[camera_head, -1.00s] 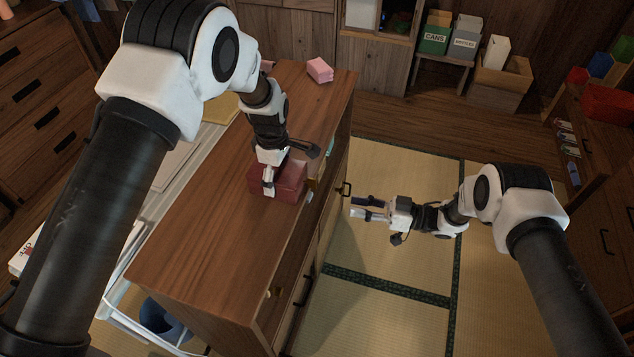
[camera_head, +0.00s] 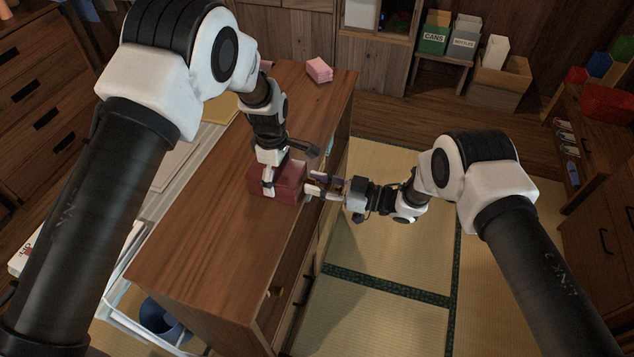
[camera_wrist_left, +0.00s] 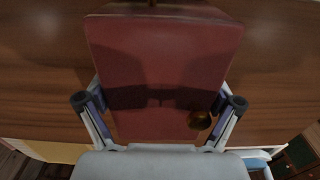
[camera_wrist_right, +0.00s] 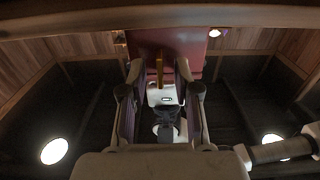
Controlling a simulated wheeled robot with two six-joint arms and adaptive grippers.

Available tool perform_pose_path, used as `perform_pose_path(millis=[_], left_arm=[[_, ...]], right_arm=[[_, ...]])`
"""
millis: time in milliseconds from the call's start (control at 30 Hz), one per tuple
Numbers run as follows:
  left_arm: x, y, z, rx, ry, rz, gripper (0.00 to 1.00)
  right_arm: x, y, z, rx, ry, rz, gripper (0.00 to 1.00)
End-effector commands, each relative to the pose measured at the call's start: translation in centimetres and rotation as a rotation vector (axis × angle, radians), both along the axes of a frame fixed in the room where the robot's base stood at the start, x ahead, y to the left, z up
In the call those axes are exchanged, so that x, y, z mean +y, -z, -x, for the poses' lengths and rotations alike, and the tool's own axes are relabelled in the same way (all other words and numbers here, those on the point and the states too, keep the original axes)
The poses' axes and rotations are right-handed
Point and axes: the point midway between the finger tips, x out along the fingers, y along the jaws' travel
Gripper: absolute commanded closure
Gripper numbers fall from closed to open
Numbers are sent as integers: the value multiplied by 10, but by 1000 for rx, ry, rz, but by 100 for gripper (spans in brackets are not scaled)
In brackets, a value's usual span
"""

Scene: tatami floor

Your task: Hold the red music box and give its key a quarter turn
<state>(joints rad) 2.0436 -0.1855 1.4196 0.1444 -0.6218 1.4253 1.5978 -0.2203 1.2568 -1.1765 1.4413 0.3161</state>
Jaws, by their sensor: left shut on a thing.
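The red music box (camera_head: 291,180) sits on the wooden cabinet top near its right edge. My left gripper (camera_head: 268,188) reaches down from above and is shut on the box; the left wrist view shows the box (camera_wrist_left: 160,65) between its fingers. My right gripper (camera_head: 316,186) is open at the box's right side. In the right wrist view the upright brass key (camera_wrist_right: 160,72) stands out from the box (camera_wrist_right: 190,42), between the open fingers; I cannot tell any contact.
The wooden cabinet (camera_head: 215,240) has drawers with handles below my right gripper. A pink block (camera_head: 319,70) lies at the cabinet's back end. Tatami floor (camera_head: 390,255) is clear to the right. Labelled bins (camera_head: 436,38) stand at the back.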

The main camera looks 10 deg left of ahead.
Motion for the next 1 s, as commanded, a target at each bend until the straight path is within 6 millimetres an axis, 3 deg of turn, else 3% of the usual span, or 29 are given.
perform_pose_path(millis=[233, 267, 333, 367, 1000], left_arm=[[0, 1, 1, 2, -1, 1, 69], [0, 1, 1, 2, -1, 1, 69], [0, 1, 1, 2, -1, 1, 69], [0, 1, 1, 2, -1, 1, 69], [0, 1, 1, 2, 0, 0, 69]], right_arm=[[3, 0, 0, 1, 0, 0, 69], [2, 0, 0, 1, 0, 0, 72], [2, 0, 0, 1, 0, 0, 97], [2, 0, 0, 1, 0, 0, 100], [2, 0, -1, 108, -1, -21, 100]])
